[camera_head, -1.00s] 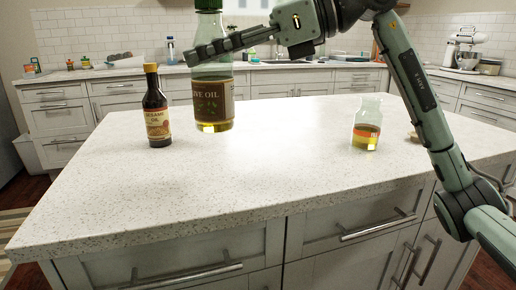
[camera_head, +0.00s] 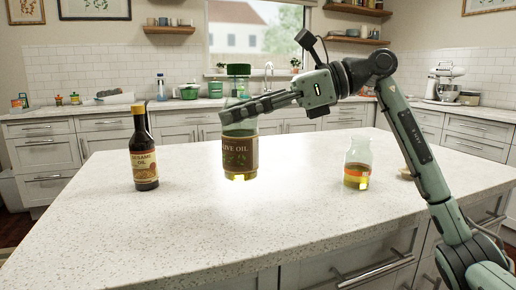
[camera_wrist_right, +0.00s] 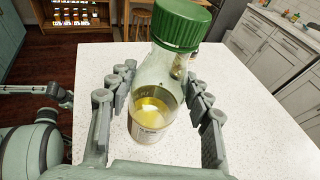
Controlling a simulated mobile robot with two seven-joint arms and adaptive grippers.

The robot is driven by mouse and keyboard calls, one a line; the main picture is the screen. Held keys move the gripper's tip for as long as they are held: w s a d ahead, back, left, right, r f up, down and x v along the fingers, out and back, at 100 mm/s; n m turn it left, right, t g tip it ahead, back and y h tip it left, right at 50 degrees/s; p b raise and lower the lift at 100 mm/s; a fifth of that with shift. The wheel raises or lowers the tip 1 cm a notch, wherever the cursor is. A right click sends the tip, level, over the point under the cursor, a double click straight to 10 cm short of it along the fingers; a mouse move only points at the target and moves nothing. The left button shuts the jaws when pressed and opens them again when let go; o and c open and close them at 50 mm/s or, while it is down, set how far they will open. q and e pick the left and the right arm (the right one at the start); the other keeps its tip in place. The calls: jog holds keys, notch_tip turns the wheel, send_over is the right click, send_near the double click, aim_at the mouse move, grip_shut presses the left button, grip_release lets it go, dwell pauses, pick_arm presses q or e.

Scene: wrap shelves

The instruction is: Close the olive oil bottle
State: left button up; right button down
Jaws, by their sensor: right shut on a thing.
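The olive oil bottle (camera_head: 240,150) is clear glass with a brown label and some yellow oil at the bottom. It is upright, apparently a little above the counter. A green cap (camera_head: 238,70) sits on its top; I cannot tell how tight it is. My right gripper (camera_head: 240,110) is shut around the bottle's upper body, below the cap. In the right wrist view the bottle (camera_wrist_right: 152,105) stands between the fingers, with the green cap (camera_wrist_right: 181,24) above them. My left gripper is not seen in the head view.
A dark sesame oil bottle (camera_head: 143,150) stands on the counter (camera_head: 200,230) to the left. A small glass jar with yellow liquid (camera_head: 357,162) stands to the right. The counter's front middle is clear. Drawers with bar handles are below its front edge.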

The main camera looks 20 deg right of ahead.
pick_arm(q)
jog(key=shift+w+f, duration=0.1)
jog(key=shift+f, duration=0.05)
pick_arm(e)
jog(key=d+f, duration=0.1)
jog(key=d, duration=0.1)
jog(key=w+d+f, duration=0.1)
jog(key=shift+w+d, duration=0.1)
jog(key=shift+d, duration=0.25)
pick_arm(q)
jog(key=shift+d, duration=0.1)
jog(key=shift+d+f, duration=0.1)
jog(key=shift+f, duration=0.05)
pick_arm(e)
notch_tip(320, 180, down, 4)
jog(key=shift+f, duration=0.1)
jog(key=c, duration=1.1)
grip_release()
jog(key=shift+f, duration=0.15)
jog(key=shift+c, duration=0.2)
jog(key=shift+o, duration=1.3)
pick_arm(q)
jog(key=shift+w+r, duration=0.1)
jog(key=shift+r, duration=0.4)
pick_arm(e)
jog(key=shift+o, duration=0.9)
